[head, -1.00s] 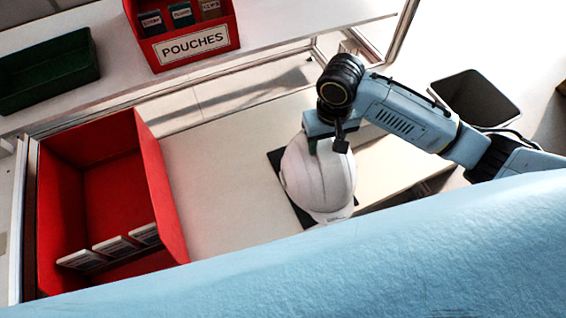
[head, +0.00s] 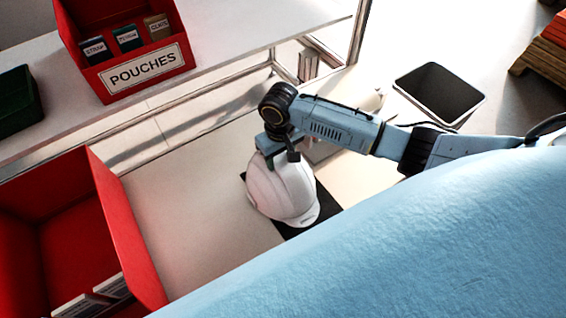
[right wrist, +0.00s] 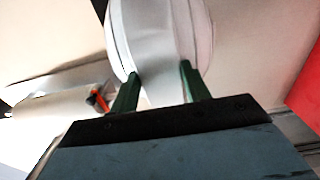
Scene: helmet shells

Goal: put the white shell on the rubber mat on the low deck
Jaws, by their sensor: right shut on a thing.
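The white shell (head: 284,190) is over the black rubber mat (head: 318,212) on the low deck (head: 190,220) in the head view. Mat shows at the shell's right and left edges. I cannot tell whether the shell touches it. My right gripper (head: 277,158) is shut on the shell's upper edge. In the right wrist view, the green fingers of the right gripper (right wrist: 160,82) are on either side of a band of the white shell (right wrist: 158,40). My left gripper is not in view.
A red bin (head: 125,225) stands on the deck at the left. A red box labelled POUCHES (head: 140,70) and a dark green tray (head: 20,100) are on the upper shelf. The deck between red bin and mat is clear.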

